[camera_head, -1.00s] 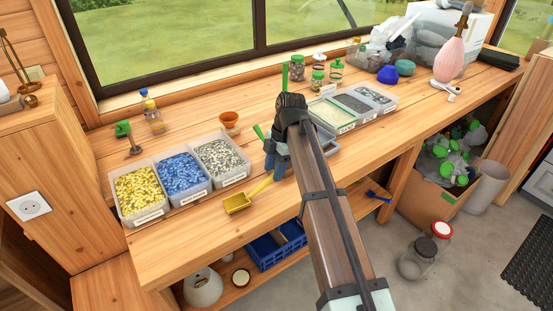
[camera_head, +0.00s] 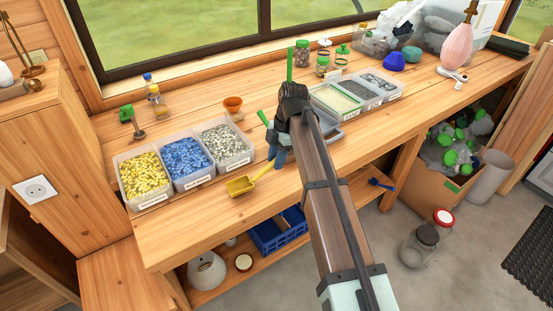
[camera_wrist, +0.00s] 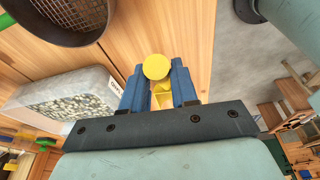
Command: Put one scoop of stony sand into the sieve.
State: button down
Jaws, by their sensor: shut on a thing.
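My gripper (camera_head: 276,154) is shut on the handle of a yellow scoop (camera_head: 240,186), over the front of the workbench. In the wrist view my gripper (camera_wrist: 158,88) has its blue fingers on both sides of the handle, whose round yellow end (camera_wrist: 156,67) faces the camera. The scoop's bowl looks empty in the head view. A sieve (camera_wrist: 100,37) with dark mesh and a metal rim shows at the upper left of the wrist view. In the head view my arm hides most of it. A clear tray of pale, sandy grains (camera_head: 333,101) stands behind my arm; its label is unreadable.
Bins of yellow (camera_head: 144,176), blue (camera_head: 186,156) and grey-white pieces (camera_head: 222,145) stand left of my gripper. A tray of dark pieces (camera_head: 381,83) is at the right. Jars (camera_head: 301,55) stand near the window.

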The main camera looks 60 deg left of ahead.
jog(key=shift+s+v, duration=0.2)
jog(key=shift+v, duration=0.65)
jog(key=shift+s+v, duration=0.2)
jog(key=shift+v, duration=0.7)
jog(key=shift+s+v, duration=0.25)
jog(key=shift+v, duration=0.6)
jog(key=shift+r, duration=0.2)
